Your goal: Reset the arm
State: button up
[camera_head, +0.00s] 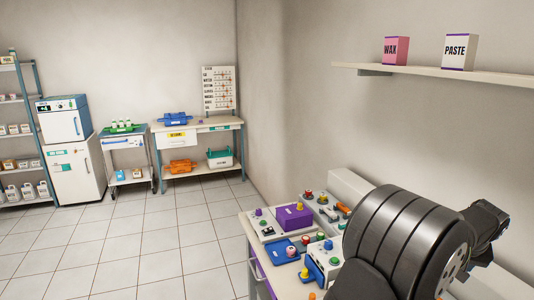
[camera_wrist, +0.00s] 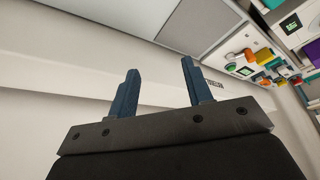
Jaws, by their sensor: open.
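My gripper (camera_wrist: 158,85) shows in the wrist view as two blue-grey fingers set well apart, with nothing between them. It is open and empty. Beyond the fingers are a pale wall or panel and a grey surface, seen tilted. In the head view my dark arm fills the lower right, over the right part of the near workbench. I cannot make out the fingers there.
The near workbench (camera_head: 257,237) carries a purple box (camera_head: 293,216), a blue tray (camera_head: 284,250) and several coloured knobs. A wall shelf (camera_head: 440,74) above holds a pink WAX box (camera_head: 395,50) and a white PASTE box (camera_head: 459,52). The tiled floor at left is clear.

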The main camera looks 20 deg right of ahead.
jog(key=w+f, duration=0.3)
jog(key=w, duration=0.2)
jog(key=shift+w+d, duration=0.15)
jog(key=shift+w, duration=0.05)
jog(key=shift+o, duration=0.2)
jog(key=shift+f, duration=0.1)
jog(key=o, duration=1.1)
jog(key=shift+o, duration=0.2)
jog(key=shift+w+a, duration=0.15)
jog(key=shift+a, duration=0.1)
jog(key=w+a+r+n+g+y, duration=0.1)
jog(key=a+r+n, duration=0.15)
jog(key=a, duration=0.75)
jog(key=w+a+r+n+g+y, duration=0.1)
jog(key=a+n, duration=0.3)
jog(key=a, duration=0.7)
jog(key=w+a+r+n+g+y, duration=0.1)
jog(key=a+r+n, duration=0.15)
jog(key=a, duration=0.75)
notch_tip(320, 180, down, 10)
notch_tip(320, 180, up, 10)
